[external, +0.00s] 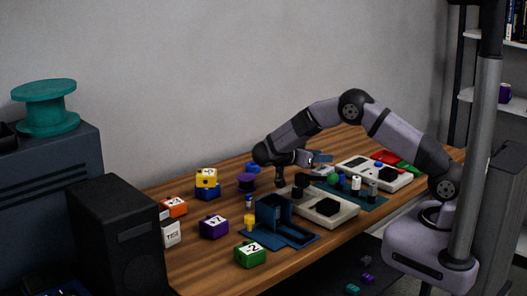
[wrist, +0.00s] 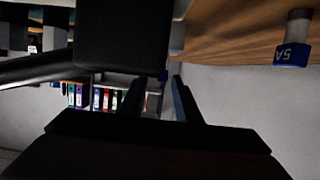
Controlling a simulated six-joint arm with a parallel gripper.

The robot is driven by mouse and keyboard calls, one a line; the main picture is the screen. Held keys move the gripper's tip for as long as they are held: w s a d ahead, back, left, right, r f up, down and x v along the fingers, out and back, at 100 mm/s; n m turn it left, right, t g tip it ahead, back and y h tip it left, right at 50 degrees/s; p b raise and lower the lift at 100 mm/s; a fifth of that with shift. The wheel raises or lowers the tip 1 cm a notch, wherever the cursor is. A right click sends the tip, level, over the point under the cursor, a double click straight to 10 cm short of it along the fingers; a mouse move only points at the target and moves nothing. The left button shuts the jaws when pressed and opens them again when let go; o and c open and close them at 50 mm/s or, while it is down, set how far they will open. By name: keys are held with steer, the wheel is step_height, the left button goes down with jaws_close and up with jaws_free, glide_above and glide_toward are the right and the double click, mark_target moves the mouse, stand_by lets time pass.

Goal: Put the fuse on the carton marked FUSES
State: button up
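In the wrist view, a pale cylinder with a blue end marked 5A (wrist: 292,54), which looks like the fuse, is at the upper right by the wooden surface. A small blue-and-white piece (external: 249,201) on the table in the external view may be the same item. My gripper (wrist: 160,98) has its two fingers apart, with nothing seen held between them. In the external view my gripper (external: 318,160) is above the table, behind the nearer pale device. I cannot read a FUSES mark on any carton.
A blue tray (external: 290,236) stands near the front edge. Pale devices (external: 342,217) with black knobs and a dark mat (external: 358,200) with small cylinders lie under my arm. Several coloured cubes, including a green one (external: 250,254), are at the left. A black speaker box (external: 115,240) stands further left.

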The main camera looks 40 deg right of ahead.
steer(key=shift+a, duration=0.35)
steer(key=b+v, duration=0.3)
steer(key=v, duration=0.8)
steer(key=shift+a+r+b, duration=0.15)
steer(key=shift+r+b, duration=0.05)
steer(key=shift+b, duration=0.2)
